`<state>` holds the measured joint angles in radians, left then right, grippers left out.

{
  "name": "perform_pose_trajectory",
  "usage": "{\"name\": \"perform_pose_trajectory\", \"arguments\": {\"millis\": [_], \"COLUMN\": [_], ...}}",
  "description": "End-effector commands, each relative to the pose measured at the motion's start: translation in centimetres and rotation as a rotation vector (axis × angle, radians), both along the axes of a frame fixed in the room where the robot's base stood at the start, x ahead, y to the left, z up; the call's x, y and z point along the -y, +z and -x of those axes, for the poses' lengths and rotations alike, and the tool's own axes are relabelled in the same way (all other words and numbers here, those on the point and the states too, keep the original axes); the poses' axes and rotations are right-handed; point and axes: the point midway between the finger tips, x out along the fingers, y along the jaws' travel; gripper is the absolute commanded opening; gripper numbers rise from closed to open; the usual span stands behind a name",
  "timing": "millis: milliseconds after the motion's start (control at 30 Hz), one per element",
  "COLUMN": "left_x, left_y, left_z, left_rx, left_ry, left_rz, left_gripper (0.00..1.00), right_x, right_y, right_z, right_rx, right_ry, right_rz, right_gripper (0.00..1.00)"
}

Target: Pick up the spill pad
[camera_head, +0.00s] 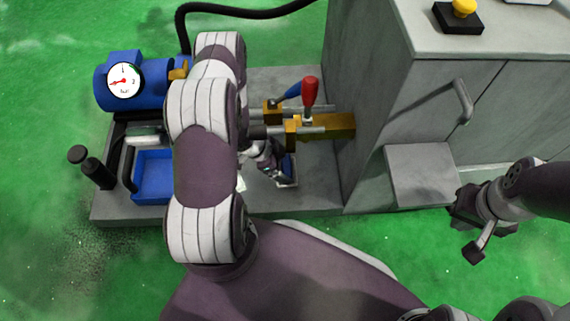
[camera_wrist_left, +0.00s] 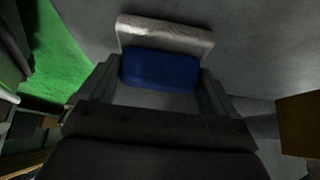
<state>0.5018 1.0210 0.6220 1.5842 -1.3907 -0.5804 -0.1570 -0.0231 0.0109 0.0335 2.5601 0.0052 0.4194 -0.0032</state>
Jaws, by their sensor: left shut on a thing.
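The spill pad seems to be the white piece with a blue block on it. In the left wrist view the white part (camera_wrist_left: 165,34) lies beyond the blue block (camera_wrist_left: 160,70), which sits between my two fingers. In the head view its blue and white edge (camera_head: 288,178) shows beside my left gripper (camera_head: 270,160), low over the grey machine base. My left gripper (camera_wrist_left: 158,85) is shut on it. My arm hides part of it in the head view. My right gripper (camera_head: 472,222) is at the right, away from the pad; its finger gap is unclear.
A blue tray (camera_head: 153,176) and a blue pump with a round gauge (camera_head: 124,80) are on the left of the grey base (camera_head: 318,190). Brass valves with a red handle (camera_head: 310,92) and a blue handle stand just behind the left gripper. A grey cabinet (camera_head: 372,110) rises to the right.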

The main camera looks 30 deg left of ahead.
Motion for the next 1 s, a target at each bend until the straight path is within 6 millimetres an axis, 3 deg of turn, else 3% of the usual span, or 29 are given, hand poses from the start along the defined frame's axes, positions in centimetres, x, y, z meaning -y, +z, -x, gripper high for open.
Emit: {"name": "perform_pose_trajectory", "arguments": {"millis": [33, 400, 567, 800, 1000], "left_x": [-0.2, -0.4, -3.3, -9.7, -14.5], "left_y": [1.3, 7.3, 7.0, 7.1, 6.8], "left_z": [0.1, 0.2, 2.0, 6.0, 8.9], "left_rx": [0.000, -0.001, -0.001, 0.000, 0.001], "left_ry": [0.001, 0.003, 0.006, 0.007, 0.006], "left_rz": [0.000, 0.001, 0.002, 0.000, 0.000], "left_gripper": [0.61, 0.61, 0.61, 0.61, 0.61], "right_x": [0.0, 0.0, 0.0, 0.0, 0.0], "right_y": [1.5, 6.2, 7.3, 10.0, 11.0], "right_z": [0.0, 0.0, 0.0, 0.0, 0.0], "right_rx": [0.000, 0.001, 0.000, 0.000, 0.000], "right_ry": [0.000, 0.000, 0.000, 0.000, 0.000], "right_rz": [0.000, 0.000, 0.000, 0.000, 0.000], "right_gripper": [0.00, 0.00, 0.00, 0.00, 0.00]}}
